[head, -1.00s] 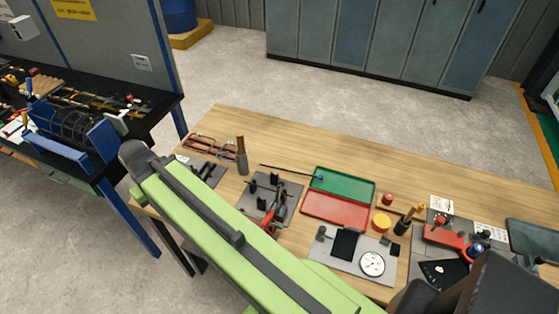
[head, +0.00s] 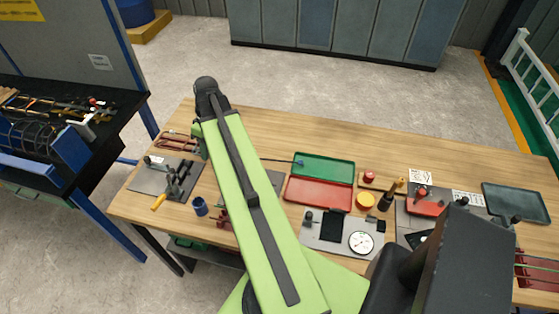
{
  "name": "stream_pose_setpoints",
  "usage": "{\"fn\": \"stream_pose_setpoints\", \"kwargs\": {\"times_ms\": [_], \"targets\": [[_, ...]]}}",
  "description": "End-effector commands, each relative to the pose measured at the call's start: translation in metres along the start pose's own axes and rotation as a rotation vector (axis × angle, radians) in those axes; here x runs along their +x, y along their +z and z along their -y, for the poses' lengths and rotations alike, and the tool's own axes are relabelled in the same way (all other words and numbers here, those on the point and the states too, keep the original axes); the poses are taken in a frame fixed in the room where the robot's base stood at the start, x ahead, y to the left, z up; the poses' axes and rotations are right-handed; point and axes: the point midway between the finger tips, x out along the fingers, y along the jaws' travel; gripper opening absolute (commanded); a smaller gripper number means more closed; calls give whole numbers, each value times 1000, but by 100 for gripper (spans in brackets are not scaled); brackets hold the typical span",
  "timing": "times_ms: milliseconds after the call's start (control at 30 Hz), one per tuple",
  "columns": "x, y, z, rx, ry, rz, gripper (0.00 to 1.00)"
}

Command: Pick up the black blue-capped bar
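The black blue-capped bar (head: 280,160) is a thin dark rod lying on the wooden workbench (head: 330,140). Its blue cap (head: 300,163) is at the right end, by the left edge of the green tray (head: 325,168). The left part of the bar is hidden behind my green arm, which crosses the bench. My arm's dark upper joint is above the bench's far left part. My gripper does not show; the arm hides whatever is beneath that joint.
A red tray (head: 318,192) adjoins the green one. A grey plate with clamps (head: 165,178) and a blue cup (head: 200,206) stand left of my arm. A dial gauge (head: 361,242) is at the front. The bench's back strip is clear.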

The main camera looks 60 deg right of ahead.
Motion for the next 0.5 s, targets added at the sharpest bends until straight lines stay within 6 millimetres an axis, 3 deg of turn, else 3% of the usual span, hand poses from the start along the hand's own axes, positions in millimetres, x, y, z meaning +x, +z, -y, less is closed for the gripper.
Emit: {"fn": "stream_pose_setpoints", "kwargs": {"times_ms": [33, 100, 200, 300, 400, 500], "targets": [[-13, 28, -43, 0, -15, -32, 18], [-28, 70, -89, -30, -32, -81, 18], [-48, 133, -143, -75, -37, -154, 18], [-64, 189, -178, -113, -27, -214, 18], [-74, 229, -198, -143, -11, -256, 18], [-78, 249, -206, -161, -2, -277, 18]]}}
